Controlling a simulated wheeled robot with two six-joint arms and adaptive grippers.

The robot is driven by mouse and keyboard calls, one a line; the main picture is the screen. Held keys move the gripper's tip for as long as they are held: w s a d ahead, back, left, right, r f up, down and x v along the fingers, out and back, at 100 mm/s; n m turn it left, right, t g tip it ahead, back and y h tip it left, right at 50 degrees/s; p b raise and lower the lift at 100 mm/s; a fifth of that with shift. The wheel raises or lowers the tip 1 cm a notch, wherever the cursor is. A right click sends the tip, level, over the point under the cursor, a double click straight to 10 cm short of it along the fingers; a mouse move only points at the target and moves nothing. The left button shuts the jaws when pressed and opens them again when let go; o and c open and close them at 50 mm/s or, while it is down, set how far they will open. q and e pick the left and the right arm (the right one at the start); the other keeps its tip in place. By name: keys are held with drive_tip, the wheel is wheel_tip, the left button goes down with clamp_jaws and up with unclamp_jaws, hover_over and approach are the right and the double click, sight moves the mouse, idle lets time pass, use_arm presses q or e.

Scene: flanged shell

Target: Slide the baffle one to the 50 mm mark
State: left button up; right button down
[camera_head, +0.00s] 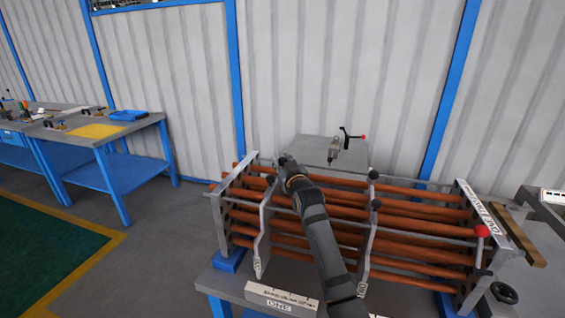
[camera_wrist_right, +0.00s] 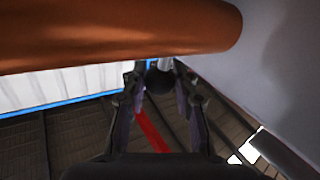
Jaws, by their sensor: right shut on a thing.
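Baffle one (camera_head: 263,225), a thin grey upright plate with a small tag at its foot, stands near the left end of the rack, around the copper-coloured tubes (camera_head: 420,222). My right gripper (camera_head: 286,163) is at the top of this plate, and my right arm hides part of the tubes beside it. In the right wrist view my right gripper (camera_wrist_right: 163,88) is shut on a dark round knob (camera_wrist_right: 159,80) on a light stem. My left gripper is not in view.
A second grey baffle (camera_head: 369,245) with black knobs (camera_head: 374,175) stands to the right. A scale plate (camera_head: 281,298) reading ONE lies in front; its marks are too small to read. A red knob (camera_head: 482,231) is at the right end plate. A blue workbench (camera_head: 100,140) stands far left.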

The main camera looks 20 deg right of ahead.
drive_tip(key=shift+s+d+p, duration=0.15)
drive_tip(key=shift+d+p, duration=0.15)
drive_tip(key=shift+p, duration=0.1)
drive_tip(key=s+d+p, duration=0.2)
drive_tip(key=d, duration=0.1)
drive_tip(key=shift+s+d, duration=0.25)
drive_tip(key=shift+d, duration=0.05)
drive_tip(key=c, duration=1)
unclamp_jaws()
drive_tip(key=shift+s, duration=0.1)
drive_tip(key=s, duration=1.1)
drive_tip(key=shift+s+a, duration=0.1)
drive_tip(key=shift+s, duration=0.3)
